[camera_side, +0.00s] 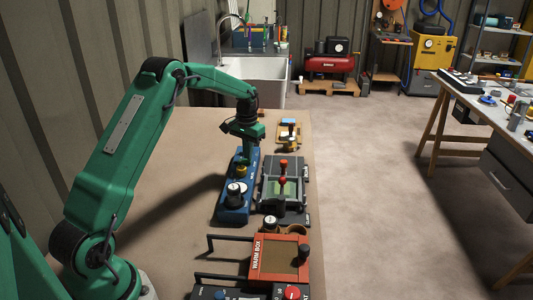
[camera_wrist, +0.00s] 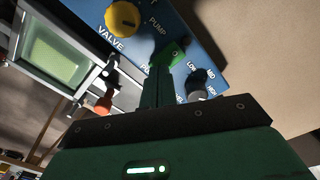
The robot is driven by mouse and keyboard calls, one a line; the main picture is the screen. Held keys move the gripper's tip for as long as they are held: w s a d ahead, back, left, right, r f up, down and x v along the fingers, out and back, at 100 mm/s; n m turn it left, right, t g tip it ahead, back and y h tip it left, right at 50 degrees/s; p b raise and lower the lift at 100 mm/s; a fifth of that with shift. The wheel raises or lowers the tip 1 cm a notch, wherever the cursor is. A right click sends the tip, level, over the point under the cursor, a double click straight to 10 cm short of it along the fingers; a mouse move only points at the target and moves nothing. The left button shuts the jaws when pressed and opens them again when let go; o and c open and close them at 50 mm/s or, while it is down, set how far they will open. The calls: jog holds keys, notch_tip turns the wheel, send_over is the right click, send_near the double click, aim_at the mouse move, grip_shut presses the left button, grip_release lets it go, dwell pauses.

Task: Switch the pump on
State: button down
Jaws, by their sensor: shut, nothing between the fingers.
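A blue panel (camera_side: 234,214) lies on the bench and fills the top of the wrist view (camera_wrist: 205,38). It bears a yellow knob (camera_wrist: 122,15) by the word VALVE, the word PUMP, and a dark knob (camera_wrist: 197,86) by LOW and MID markings. My gripper (camera_wrist: 162,68) is shut and empty, its fingers pointing at the panel between the two knobs. A bright green patch shows at the fingertips; I cannot tell whether it is a finger or a switch. The fingers hide that spot and part of a label. In the side view, my gripper (camera_side: 245,157) is over the panel's far part.
Right of the panel stands a grey device (camera_side: 285,188) with a green window and red-topped levers. A red warm box (camera_side: 280,257) with black handles is nearer. A small yellow-based item (camera_side: 289,137) lies beyond. The bench left of the panel is bare.

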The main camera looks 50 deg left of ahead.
jog(key=shift+f, duration=0.5)
dwell(0.4)
jog(key=shift+r, duration=3.55)
jog(key=shift+r, duration=0.1)
